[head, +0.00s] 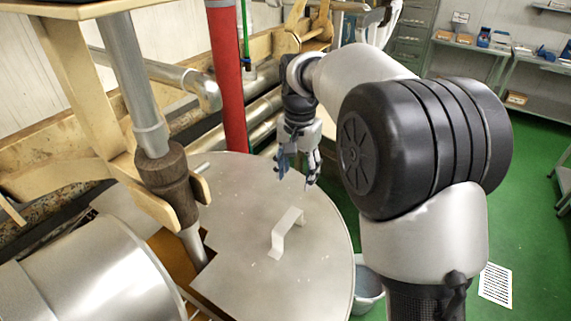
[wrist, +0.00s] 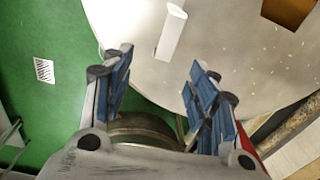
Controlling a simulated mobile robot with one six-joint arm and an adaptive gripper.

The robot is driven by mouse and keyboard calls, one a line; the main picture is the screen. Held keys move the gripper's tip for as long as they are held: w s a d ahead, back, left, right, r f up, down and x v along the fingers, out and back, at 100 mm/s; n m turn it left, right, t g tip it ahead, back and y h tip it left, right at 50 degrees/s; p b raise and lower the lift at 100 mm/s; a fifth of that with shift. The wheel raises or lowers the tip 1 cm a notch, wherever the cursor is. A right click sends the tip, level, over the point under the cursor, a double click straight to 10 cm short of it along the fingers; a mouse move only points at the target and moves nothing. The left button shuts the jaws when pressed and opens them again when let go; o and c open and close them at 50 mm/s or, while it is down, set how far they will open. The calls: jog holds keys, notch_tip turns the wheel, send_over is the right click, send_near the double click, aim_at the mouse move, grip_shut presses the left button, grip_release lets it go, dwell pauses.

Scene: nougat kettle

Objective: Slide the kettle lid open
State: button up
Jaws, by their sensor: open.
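The kettle lid (head: 243,260) is a flat round grey metal plate with a notch cut out at its left side. It also fills the upper middle of the wrist view (wrist: 225,60). A pale strap handle (head: 287,232) stands up from the lid; in the wrist view the handle (wrist: 171,33) is beyond the fingertips, between them and slightly left of centre. My gripper (head: 297,172) is above the far part of the lid, apart from the handle. In the wrist view my gripper's two blue-padded fingers (wrist: 160,80) are spread wide with nothing between them.
A red vertical pipe (head: 227,75) rises behind the lid. A metal shaft in a brown sleeve (head: 168,185) passes down by the notch. A large metal drum (head: 90,270) is at lower left. A bucket (head: 367,288) stands right of the kettle on open green floor (head: 535,215).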

aim_at(288, 220)
jog(key=shift+m+g, duration=0.3)
jog(key=shift+m, duration=0.1)
jog(key=w+f, duration=0.1)
jog(key=f, duration=0.5)
jog(key=a+f+p, duration=0.1)
jog(key=f, duration=0.5)
jog(key=w+a+f, duration=0.1)
jog(key=f, duration=0.6)
jog(key=shift+w, duration=0.35)
jog(key=shift+c, duration=0.3)
grip_shut()
